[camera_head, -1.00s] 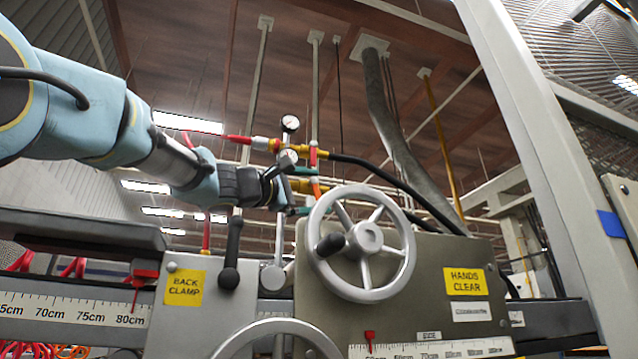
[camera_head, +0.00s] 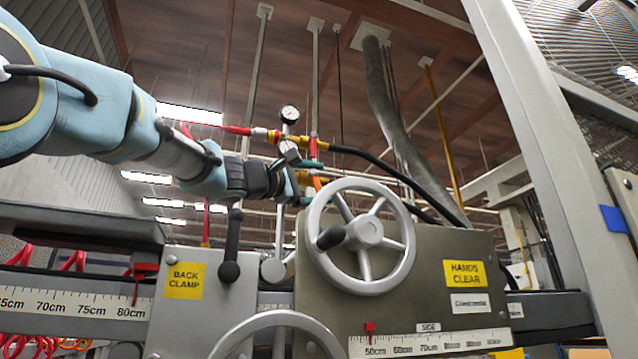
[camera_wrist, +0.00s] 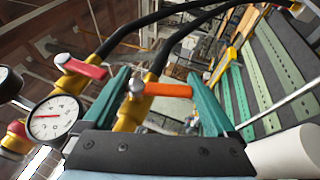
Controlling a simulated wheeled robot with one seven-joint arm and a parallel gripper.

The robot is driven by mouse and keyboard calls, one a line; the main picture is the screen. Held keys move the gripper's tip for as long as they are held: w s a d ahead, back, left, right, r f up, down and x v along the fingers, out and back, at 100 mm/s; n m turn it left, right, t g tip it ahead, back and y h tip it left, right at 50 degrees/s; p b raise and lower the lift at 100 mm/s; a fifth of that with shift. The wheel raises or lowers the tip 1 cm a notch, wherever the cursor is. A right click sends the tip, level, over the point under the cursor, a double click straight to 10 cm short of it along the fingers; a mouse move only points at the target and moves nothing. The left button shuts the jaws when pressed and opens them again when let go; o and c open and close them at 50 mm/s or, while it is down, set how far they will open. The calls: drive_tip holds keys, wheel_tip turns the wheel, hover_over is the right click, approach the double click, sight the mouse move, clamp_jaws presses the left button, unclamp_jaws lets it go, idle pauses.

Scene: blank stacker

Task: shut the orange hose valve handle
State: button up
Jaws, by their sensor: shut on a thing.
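The orange hose valve handle (camera_wrist: 168,90) lies crosswise between the two teal fingers of my gripper (camera_wrist: 158,78) in the wrist view. It sits on a brass valve (camera_wrist: 130,113) with a black hose running up from it. The right fingertip is by the handle's free end and the left finger is by the valve's hub. My gripper is shut on the handle. In the head view my gripper (camera_head: 306,182) is at the lower of two valves, and only a small bit of the orange handle (camera_head: 317,184) shows there.
A red-handled valve (camera_wrist: 80,66) and a pressure gauge (camera_wrist: 55,117) are close on the left in the wrist view. Below my gripper in the head view are a grey handwheel (camera_head: 363,236) and a black-knobbed lever (camera_head: 230,250). Black hoses (camera_head: 375,165) run off to the right.

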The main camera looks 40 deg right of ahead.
drive_tip(key=shift+c, duration=0.3)
drive_tip(key=shift+r+p, duration=0.15)
drive_tip(key=shift+p, duration=0.45)
drive_tip(key=p, duration=0.1)
drive_tip(key=y+p, duration=0.1)
drive_tip(key=shift+a+r+m+y+p, duration=0.15)
drive_tip(key=shift+m+y+p, duration=0.15)
drive_tip(key=shift+m, duration=0.1)
drive_tip(key=shift+a+m+y+p, duration=0.15)
drive_tip(key=shift+m+y+p, duration=0.15)
drive_tip(key=shift+y+p, duration=0.55)
drive_tip(key=shift+w+f+p, duration=0.1)
drive_tip(key=shift+f+p, duration=0.35)
drive_tip(key=shift+p, duration=0.2)
drive_tip(key=shift+f, duration=0.1)
drive_tip(key=o, duration=1)
drive_tip(key=shift+a, duration=0.1)
